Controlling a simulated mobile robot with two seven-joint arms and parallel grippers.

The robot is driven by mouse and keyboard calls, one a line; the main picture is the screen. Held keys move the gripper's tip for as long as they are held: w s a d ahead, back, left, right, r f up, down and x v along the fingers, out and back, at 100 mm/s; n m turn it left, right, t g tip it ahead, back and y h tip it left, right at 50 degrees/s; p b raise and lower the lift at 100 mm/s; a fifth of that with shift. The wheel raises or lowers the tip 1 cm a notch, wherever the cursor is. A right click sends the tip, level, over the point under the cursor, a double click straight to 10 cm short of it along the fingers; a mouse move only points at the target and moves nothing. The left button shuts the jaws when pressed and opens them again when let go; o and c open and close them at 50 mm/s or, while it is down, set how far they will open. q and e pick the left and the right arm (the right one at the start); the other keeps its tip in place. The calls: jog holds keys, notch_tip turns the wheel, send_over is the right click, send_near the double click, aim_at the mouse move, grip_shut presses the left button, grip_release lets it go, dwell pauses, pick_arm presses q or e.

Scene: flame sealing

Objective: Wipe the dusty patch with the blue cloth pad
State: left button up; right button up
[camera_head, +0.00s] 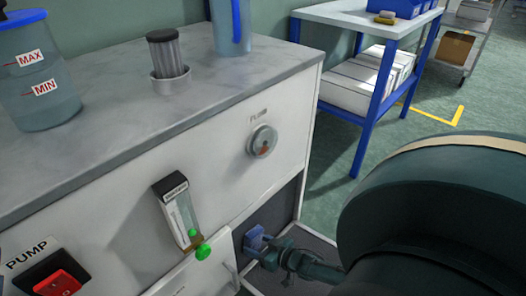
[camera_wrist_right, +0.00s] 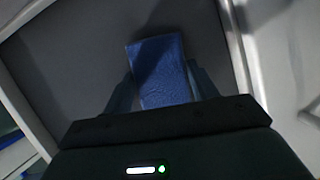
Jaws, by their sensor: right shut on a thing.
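The blue cloth pad (camera_head: 254,238) is in my right gripper (camera_head: 268,249), low at the right end of the white cabinet. In the right wrist view the pad (camera_wrist_right: 160,72) sits between the two fingers of the right gripper (camera_wrist_right: 163,88), which are shut on it. It is in front of a dark grey recessed surface (camera_wrist_right: 65,72); I cannot tell whether it touches that surface. I cannot make out a dusty patch; the pad and gripper hide part of the surface. My left gripper is not in view.
A pale frame edge (camera_wrist_right: 240,50) borders the recess. A blue-legged table (camera_head: 368,125) stands behind.

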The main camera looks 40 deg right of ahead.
jog(key=shift+a, duration=0.4)
jog(key=shift+s, duration=0.1)
jog(key=shift+s+d+p, duration=0.15)
jog(key=shift+s+p, duration=0.25)
jog(key=shift+s, duration=1.1)
jog(key=shift+s+d+p, duration=0.1)
jog(key=shift+s+p, duration=0.3)
jog(key=shift+s, duration=1.05)
jog(key=shift+s+d+p, duration=0.15)
jog(key=shift+s+p, duration=0.15)
jog(key=shift+s, duration=1.2)
